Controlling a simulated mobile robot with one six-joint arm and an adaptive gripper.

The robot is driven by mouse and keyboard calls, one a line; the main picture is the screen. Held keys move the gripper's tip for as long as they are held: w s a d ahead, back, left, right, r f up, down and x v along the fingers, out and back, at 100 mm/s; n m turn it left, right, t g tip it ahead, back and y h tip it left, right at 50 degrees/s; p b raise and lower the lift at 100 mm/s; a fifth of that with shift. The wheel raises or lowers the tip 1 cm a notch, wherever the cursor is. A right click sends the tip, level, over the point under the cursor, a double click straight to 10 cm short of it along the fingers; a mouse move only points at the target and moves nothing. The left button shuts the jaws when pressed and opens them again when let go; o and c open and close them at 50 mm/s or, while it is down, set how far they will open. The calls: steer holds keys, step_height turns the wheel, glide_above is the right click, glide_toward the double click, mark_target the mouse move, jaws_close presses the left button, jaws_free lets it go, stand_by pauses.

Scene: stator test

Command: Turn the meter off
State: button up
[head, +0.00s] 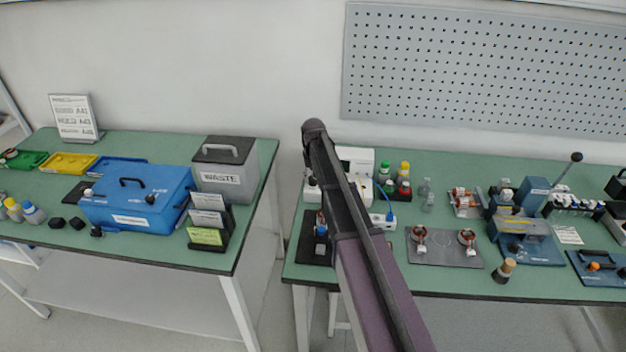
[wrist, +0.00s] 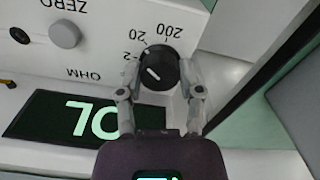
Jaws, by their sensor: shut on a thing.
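The meter is a white box (wrist: 85,45) seen upside down in the wrist view, with the words ZERO and OHM and the marks 2, 20 and 200. Its dark display (wrist: 75,120) is lit and reads OL in green. My gripper (wrist: 160,82) is shut on the black range knob (wrist: 158,62), one finger on each side. The knob's short white line lies towards its left side; which mark it points at I cannot tell. In the head view the meter (head: 356,157) stands at the back left of the right bench, partly hidden by my arm, and my gripper is hidden.
A grey round knob (wrist: 65,34) sits beside ZERO on the meter. In the head view, bottles with green and yellow caps (head: 404,170) stand right of the meter. A blue-plugged cable (head: 388,216) and a grey plate (head: 445,250) with two copper-wound parts lie in front.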

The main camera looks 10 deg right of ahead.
steer(key=shift+n, duration=1.8)
steer(key=o, duration=0.8)
steer(key=shift+o, duration=0.2)
steer(key=shift+r, duration=0.1)
step_height(320, 180, up, 6)
steer(key=p, duration=0.6)
steer(key=shift+m, duration=0.3)
